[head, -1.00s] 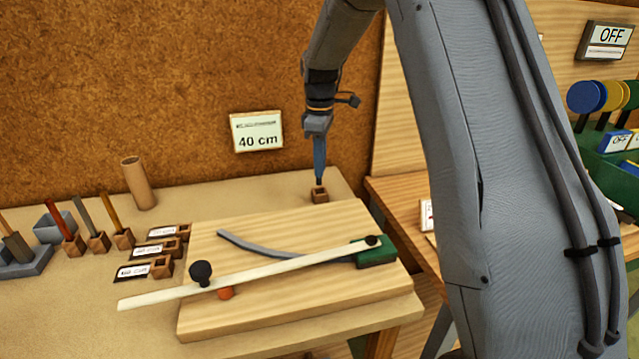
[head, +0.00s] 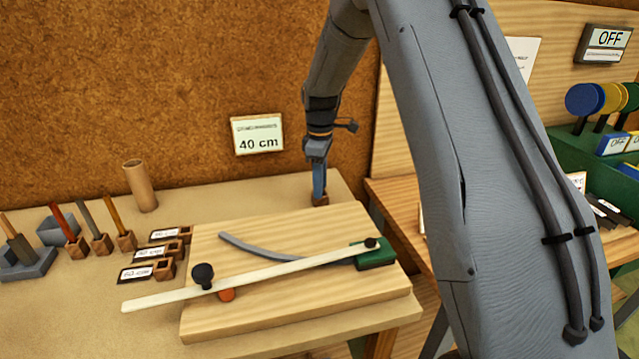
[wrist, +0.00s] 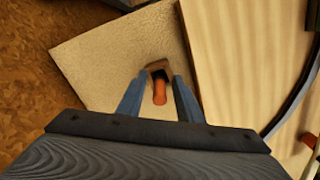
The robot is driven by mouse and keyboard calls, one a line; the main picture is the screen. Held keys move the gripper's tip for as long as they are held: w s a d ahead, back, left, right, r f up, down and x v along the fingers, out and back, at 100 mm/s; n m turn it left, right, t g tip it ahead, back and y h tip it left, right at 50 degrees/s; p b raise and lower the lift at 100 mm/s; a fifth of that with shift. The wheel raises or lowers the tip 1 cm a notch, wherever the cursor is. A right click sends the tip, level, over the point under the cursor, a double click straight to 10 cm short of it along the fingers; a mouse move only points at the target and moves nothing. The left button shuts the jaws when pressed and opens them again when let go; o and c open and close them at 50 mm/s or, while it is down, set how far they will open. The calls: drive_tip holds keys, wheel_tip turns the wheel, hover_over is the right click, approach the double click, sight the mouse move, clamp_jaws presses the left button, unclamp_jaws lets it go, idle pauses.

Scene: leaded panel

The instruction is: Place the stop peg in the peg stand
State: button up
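An orange peg (wrist: 160,92), which looks like the stop peg, stands upright in a small brown peg stand (wrist: 157,66) at the back right of the bench. My gripper (wrist: 161,80) points down over it. Its two fingers are apart on either side of the peg, with visible gaps, and the tips are beside the stand. In the head view my gripper (head: 320,197) hides the peg and most of the stand (head: 321,202).
A wooden board (head: 300,305) in front carries a pale strip (head: 170,297), a black knob (head: 203,275), an orange piece (head: 227,295), a grey curved bar (head: 255,247) and a green block (head: 376,256). Small labelled holders (head: 160,268) and a cardboard tube (head: 141,186) stand left.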

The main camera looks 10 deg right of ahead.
wheel_tip(320, 180, up, 12)
drive_tip(key=b, duration=0.3)
drive_tip(key=shift+r, duration=0.15)
idle(0.4)
